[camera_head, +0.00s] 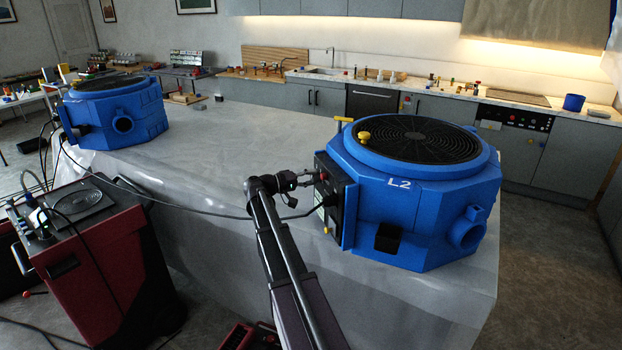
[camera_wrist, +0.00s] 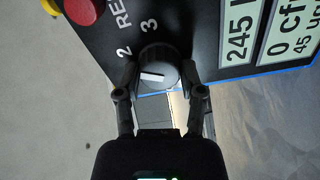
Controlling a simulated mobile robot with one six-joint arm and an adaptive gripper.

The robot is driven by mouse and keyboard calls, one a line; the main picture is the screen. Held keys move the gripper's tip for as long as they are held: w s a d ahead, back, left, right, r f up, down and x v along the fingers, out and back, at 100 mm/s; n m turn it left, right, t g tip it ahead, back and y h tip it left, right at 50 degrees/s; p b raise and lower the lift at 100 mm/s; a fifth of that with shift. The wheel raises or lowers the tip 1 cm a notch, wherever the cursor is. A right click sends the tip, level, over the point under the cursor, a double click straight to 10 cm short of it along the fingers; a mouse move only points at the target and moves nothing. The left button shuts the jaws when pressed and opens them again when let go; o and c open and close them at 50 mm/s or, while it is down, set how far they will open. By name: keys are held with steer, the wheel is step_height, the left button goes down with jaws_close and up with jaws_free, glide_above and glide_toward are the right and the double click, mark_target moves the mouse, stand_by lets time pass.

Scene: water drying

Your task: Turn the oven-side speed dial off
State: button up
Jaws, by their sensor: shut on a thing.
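The speed dial (camera_wrist: 160,70) is a round dark knob with a white line on the black control panel (camera_wrist: 190,20) of the blue L2 blower (camera_head: 390,218). In the wrist view the line lies roughly crosswise. The printed 2 and 3 show beside and above the knob. My gripper (camera_wrist: 159,78) is shut on the dial, one finger on each side. In the head view my gripper (camera_head: 308,181) reaches the panel's left face from the left, and the dial itself is hard to make out there.
A red button (camera_wrist: 82,10) sits on the panel near the dial. A second blue blower (camera_head: 115,110) stands at the left of the plastic-covered table (camera_head: 240,150). A cable crosses the table to the panel. The oven (camera_head: 512,118) is in the back counter. A red cart (camera_head: 100,250) stands left.

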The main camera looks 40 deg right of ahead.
steer(key=n, duration=1.1)
steer(key=shift+n, duration=0.4)
steer(key=n, duration=1.1)
steer(key=shift+n, duration=0.3)
steer(key=o, duration=1.2)
steer(key=shift+s+f, duration=0.1)
steer(key=shift+c, duration=0.2)
